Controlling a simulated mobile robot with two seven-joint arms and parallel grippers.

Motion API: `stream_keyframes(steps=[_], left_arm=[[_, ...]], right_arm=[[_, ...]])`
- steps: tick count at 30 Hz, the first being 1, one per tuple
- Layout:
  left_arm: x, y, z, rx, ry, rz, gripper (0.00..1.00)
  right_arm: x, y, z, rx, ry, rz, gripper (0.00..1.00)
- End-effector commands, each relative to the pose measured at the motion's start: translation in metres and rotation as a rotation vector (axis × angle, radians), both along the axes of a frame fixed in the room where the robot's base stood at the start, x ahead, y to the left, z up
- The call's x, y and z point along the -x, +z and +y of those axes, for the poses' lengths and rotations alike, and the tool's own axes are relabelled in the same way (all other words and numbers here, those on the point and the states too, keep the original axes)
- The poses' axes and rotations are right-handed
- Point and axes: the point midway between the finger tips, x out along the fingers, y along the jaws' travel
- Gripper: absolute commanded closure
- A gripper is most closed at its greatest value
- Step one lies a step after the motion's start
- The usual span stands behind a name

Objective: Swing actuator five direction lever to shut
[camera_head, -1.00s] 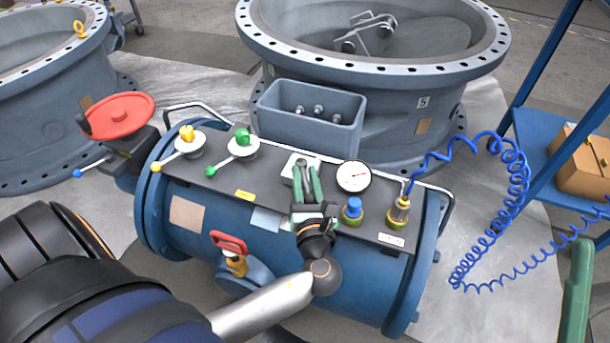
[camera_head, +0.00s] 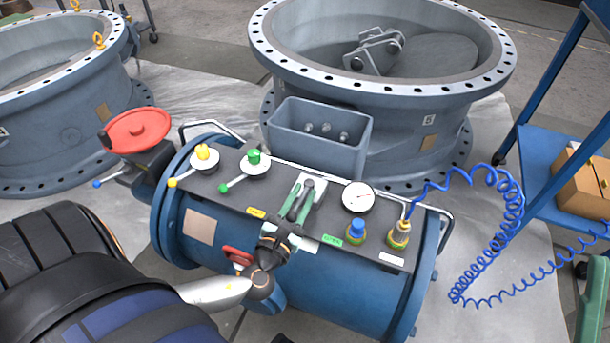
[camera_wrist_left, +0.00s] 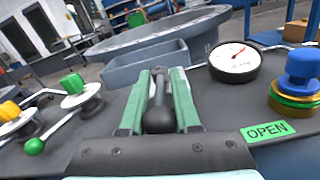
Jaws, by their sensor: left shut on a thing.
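My left gripper (camera_head: 299,200) reaches over the blue actuator's dark top panel (camera_head: 220,205). Its two green fingers are shut on the direction lever (camera_wrist_left: 159,119), a dark rod with a round black knob. In the left wrist view the knob sits between the fingers (camera_wrist_left: 158,88), pointing towards the camera. A green OPEN label (camera_wrist_left: 266,131) lies right of the gripper; it also shows in the head view (camera_head: 331,240). A yellow label (camera_head: 256,212), its text unreadable, lies to the left. A green finger, seemingly of my right gripper (camera_head: 594,300), shows at the right edge, mostly cut off.
Yellow-knobbed (camera_head: 203,152) and green-knobbed (camera_head: 253,158) levers stand left on the panel. A gauge (camera_head: 358,197), blue knob (camera_head: 356,230) and hose fitting (camera_head: 400,234) stand right. A grey box (camera_head: 320,135) and large valve (camera_head: 385,90) are behind. A blue coiled hose (camera_head: 508,210) hangs right.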

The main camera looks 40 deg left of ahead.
Motion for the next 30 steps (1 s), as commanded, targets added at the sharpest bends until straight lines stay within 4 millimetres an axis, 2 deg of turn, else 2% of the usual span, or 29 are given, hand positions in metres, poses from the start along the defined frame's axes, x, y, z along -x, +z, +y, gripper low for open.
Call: stream_keyframes(steps=[17,18,20,21,30], left_arm=[[-0.0012,0.0031,0.0038,-0.003,-0.036,-0.009,1.0],[-0.0012,0.0031,0.0038,-0.003,-0.036,-0.009,0.66],[-0.0012,0.003,0.0036,-0.003,-0.036,-0.009,0.6],[-0.001,0.0027,0.0034,-0.003,-0.037,-0.008,0.56],[0.0034,0.0008,0.0016,-0.001,-0.039,-0.002,0.56]], right_arm=[[-0.0008,-0.0004,-0.0006,-0.002,-0.002,0.005,0.5],[-0.0008,-0.0005,-0.0006,-0.002,-0.002,0.005,0.5],[-0.0009,-0.0004,-0.0005,-0.002,-0.002,0.005,0.5],[-0.0009,-0.0004,-0.0005,-0.002,-0.002,0.005,0.5],[-0.0009,0.0005,-0.0004,-0.002,-0.001,0.004,0.5]])
